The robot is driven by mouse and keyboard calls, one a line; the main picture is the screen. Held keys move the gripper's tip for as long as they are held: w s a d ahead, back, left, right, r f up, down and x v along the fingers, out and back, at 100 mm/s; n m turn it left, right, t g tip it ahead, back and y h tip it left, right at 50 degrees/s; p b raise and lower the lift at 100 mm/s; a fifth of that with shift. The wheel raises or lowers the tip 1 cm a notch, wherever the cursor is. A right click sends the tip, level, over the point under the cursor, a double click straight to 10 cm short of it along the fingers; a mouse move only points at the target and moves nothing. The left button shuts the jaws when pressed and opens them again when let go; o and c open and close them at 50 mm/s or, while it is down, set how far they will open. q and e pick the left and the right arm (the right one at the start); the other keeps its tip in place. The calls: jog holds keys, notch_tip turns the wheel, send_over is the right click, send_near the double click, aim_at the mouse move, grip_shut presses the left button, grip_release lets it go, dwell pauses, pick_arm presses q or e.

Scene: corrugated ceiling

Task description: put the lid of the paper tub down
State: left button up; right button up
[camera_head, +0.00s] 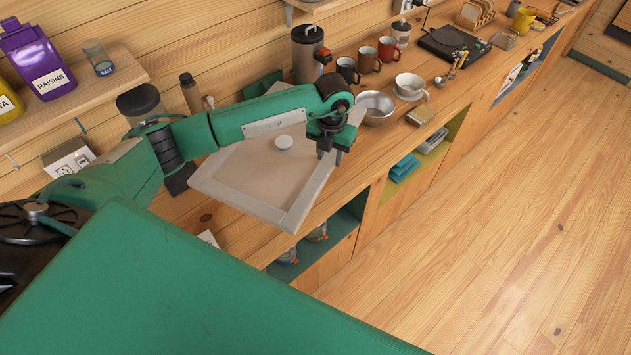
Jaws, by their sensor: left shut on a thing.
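The lid (250,177) is a wide, pale grey, flat panel with a raised border and a small round white knob (284,142). It shows in the head view in front of the counter's near part, at an angle. My left gripper (329,153) points down at the lid's right side and is shut on it; the exact contact is partly hidden by the fingers. I cannot tell whether the lid touches the counter. No paper tub can be made out apart from the lid. My right gripper is not in view.
A tall canister (306,55) stands behind my arm. Open shelves (335,235) lie below the counter; the floor (500,230) at right is clear.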

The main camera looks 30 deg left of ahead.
pick_arm(q)
notch_tip(320, 180, down, 12)
jog(key=b, duration=0.5)
jog(key=shift+f+b, duration=1.2)
jog(key=shift+f, duration=0.9)
jog(key=o, duration=1.1)
